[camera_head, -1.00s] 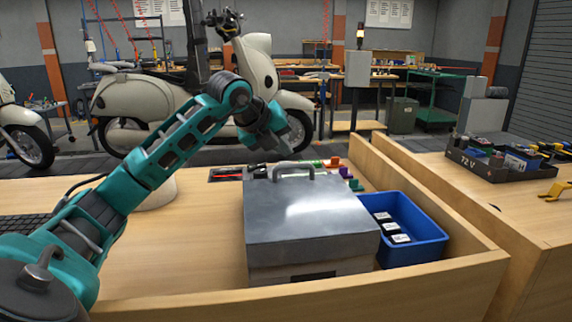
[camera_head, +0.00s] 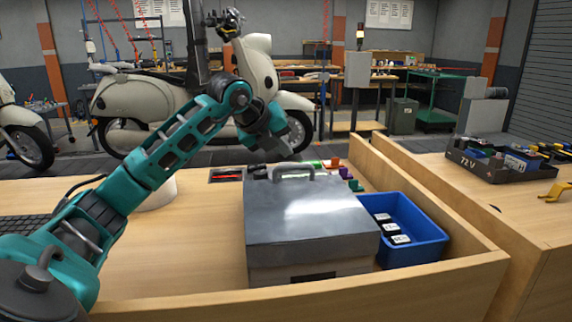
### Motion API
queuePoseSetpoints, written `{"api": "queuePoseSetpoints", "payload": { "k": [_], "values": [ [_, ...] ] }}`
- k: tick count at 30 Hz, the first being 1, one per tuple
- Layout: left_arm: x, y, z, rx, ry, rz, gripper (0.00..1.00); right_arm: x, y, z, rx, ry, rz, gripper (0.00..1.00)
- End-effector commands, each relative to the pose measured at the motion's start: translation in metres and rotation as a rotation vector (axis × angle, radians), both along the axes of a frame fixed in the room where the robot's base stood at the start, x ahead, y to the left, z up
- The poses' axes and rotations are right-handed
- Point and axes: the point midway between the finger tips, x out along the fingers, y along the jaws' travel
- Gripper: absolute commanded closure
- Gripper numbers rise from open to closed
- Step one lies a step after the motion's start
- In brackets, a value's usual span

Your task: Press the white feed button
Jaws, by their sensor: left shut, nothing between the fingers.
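I cannot make out a white feed button; it may be hidden behind my left gripper or the grey metal lidded box (camera_head: 300,225). My right gripper is not in view.
A blue bin (camera_head: 425,228) with several black, white-labelled pieces stands right of the box. A raised wooden edge (camera_head: 470,262) runs along the right and front. A white rounded object (camera_head: 160,192) sits behind my left arm. A scooter (camera_head: 170,105) stands beyond the table.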

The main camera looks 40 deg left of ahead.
Motion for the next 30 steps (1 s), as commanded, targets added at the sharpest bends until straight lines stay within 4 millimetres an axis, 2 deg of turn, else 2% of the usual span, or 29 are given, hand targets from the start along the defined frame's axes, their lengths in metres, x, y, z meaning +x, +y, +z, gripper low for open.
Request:
{"api": "queuePoseSetpoints", "payload": {
  "k": [30],
  "values": [
    [0.0000,-0.0001,-0.0086,0.000,0.000,0.000,1.00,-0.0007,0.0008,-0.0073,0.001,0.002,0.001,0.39]
  ]
}}
